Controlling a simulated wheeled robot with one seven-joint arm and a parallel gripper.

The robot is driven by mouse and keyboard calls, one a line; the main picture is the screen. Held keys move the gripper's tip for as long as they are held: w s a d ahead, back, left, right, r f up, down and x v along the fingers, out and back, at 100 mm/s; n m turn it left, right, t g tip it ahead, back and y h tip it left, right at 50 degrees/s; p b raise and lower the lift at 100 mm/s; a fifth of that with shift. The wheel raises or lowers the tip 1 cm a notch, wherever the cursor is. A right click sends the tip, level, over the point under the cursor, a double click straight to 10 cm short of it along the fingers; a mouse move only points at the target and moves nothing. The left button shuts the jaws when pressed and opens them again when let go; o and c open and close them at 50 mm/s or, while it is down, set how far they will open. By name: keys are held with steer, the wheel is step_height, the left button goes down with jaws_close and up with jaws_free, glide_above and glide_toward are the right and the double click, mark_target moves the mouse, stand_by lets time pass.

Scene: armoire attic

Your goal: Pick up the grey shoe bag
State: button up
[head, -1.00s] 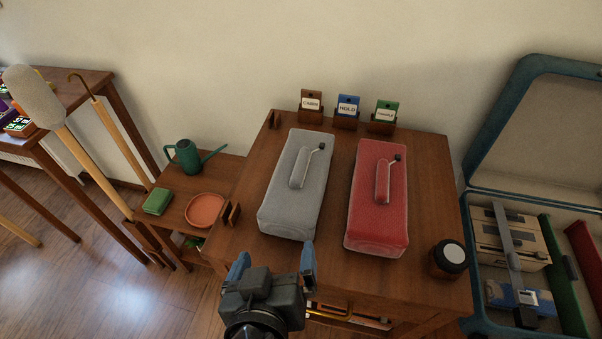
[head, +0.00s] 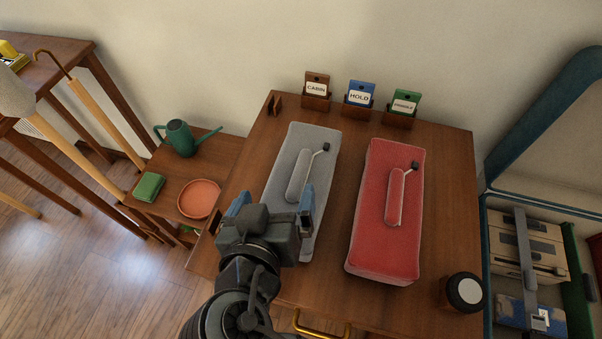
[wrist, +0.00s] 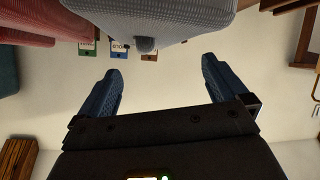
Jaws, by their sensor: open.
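The grey shoe bag (head: 312,150) lies lengthwise on the wooden cabinet top, with a grey raised handle on its upper face. My gripper (head: 272,204) is open, with blue fingers, and covers part of the bag's near end in the head view. In the wrist view, my gripper (wrist: 160,92) has its fingers apart with nothing between them. The grey bag (wrist: 185,18) shows there at the top, beyond the fingertips.
A red bag (head: 377,235) lies to the right of the grey one. A dark round jar (head: 463,292) stands at the front right. Three card holders, CABIN (head: 316,92), HOLD (head: 359,98) and a green one (head: 403,107), line the back. An open suitcase (head: 487,270) stands at right.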

mark_target(288, 168)
steer(key=shift+x, duration=3.55)
steer(key=shift+c, duration=0.5)
